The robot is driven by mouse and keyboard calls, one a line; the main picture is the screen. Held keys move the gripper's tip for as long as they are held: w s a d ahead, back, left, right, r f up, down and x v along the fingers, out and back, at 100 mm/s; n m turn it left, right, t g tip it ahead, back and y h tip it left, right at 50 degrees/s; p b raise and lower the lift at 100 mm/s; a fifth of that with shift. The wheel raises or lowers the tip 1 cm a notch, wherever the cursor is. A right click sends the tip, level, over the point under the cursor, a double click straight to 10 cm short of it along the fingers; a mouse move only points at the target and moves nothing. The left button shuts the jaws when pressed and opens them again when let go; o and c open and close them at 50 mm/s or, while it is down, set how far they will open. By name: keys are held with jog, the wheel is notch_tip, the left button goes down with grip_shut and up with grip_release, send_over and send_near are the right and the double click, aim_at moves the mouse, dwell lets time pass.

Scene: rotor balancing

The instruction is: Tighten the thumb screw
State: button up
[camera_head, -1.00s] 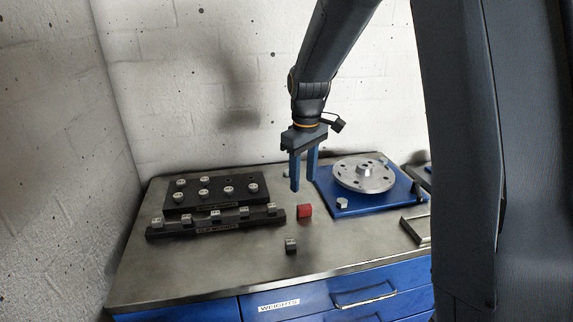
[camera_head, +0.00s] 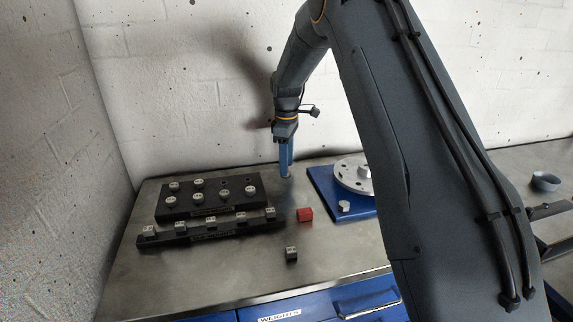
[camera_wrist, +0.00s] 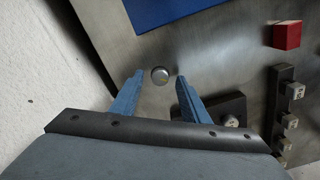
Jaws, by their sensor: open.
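My gripper (camera_head: 285,174) points down over the back of the bench, between the black weight rack and the blue plate; its fingers are apart and empty. In the wrist view, a small round silver piece (camera_wrist: 160,75) lies on the bench, in line with the gap between the fingertips (camera_wrist: 159,77). I cannot tell whether it is the thumb screw. The head view hides it behind the fingers. The silver rotor disc (camera_head: 350,178) sits on the blue plate (camera_head: 322,186), partly hidden by my arm. A small silver block (camera_head: 344,207) is at the plate's front left corner.
Black racks (camera_head: 172,212) with several silver weights stand at left. A red cube (camera_head: 305,214) and a loose weight (camera_head: 291,253) lie on the bench (camera_head: 215,270). The wall (camera_head: 170,100) is close behind my gripper. A grey bowl (camera_head: 545,182) is far right.

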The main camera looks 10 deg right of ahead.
jog(key=shift+f, duration=0.85)
jog(key=c, duration=1.1)
jog(key=shift+o, duration=0.2)
